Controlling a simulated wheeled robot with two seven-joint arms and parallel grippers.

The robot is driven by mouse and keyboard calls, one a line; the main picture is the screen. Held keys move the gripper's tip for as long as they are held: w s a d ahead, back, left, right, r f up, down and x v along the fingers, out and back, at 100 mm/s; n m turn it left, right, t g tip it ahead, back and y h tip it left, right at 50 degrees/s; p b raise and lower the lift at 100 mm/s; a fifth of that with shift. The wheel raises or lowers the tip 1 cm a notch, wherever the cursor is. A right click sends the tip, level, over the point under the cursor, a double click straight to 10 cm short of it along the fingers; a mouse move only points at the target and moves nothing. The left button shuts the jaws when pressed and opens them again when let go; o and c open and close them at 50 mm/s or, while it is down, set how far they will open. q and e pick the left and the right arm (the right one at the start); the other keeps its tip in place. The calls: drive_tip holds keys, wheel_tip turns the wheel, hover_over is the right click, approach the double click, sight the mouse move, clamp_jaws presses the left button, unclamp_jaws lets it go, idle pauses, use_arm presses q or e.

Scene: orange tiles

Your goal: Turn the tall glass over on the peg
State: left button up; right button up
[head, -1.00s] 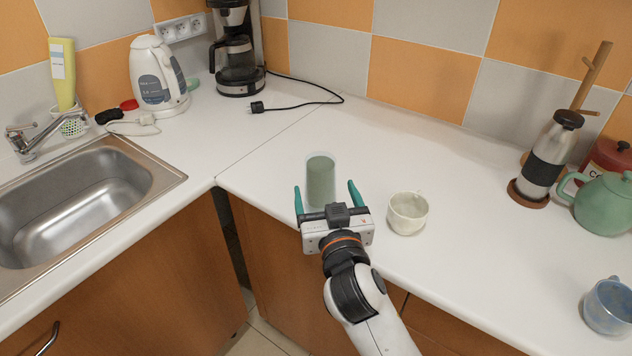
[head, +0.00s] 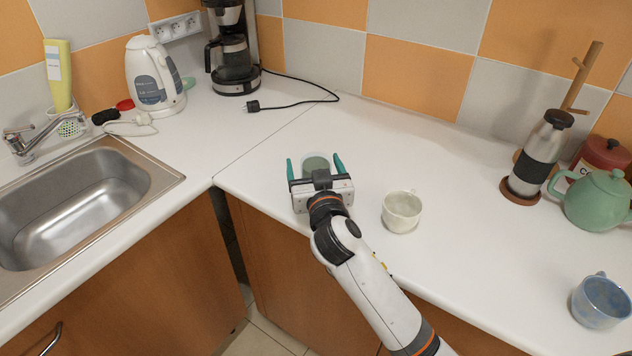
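The tall glass (head: 316,160), greenish and see-through, stands on the white worktop; its lower part is hidden behind my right gripper. My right gripper (head: 314,168) is open, with one teal finger on each side of the glass. Small gaps seem to show between the fingers and the glass. A wooden stand (head: 580,80) with short slanted pegs rises at the right, by the tiled wall; its base is hidden behind a steel and black bottle. My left gripper is not in view.
A cream mug (head: 402,211) stands just right of my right gripper. The bottle (head: 537,160), a green teapot (head: 593,200), a red canister (head: 603,155) and a blue mug (head: 600,302) stand at the right. The worktop behind the cream mug is clear.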

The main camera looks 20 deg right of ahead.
drive_tip(key=c, duration=1.3)
